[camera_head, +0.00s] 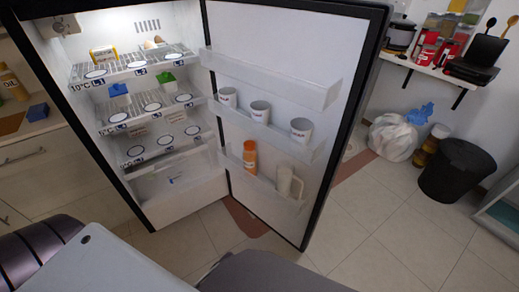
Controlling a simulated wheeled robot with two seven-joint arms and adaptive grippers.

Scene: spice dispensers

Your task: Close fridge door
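The fridge (72,88) stands open at the left of the view, its lit shelves facing me. Its door (285,42) is swung wide open to the right, with its inner side toward me. The door shelves hold several white cups (260,111), an orange bottle (249,157) and a white jug (288,184). Inside, the shelves carry a yellow box (103,54), a blue item (118,90) and a green and white item (168,80). Parts of my own body show along the bottom edge. Neither gripper is visible.
A counter with drawers (35,160) and an oil bottle (12,84) is left of the fridge. Right of the door are a wall shelf (440,72), a white bag (392,137) and a black bin (455,170). The tiled floor (385,225) before the door is clear.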

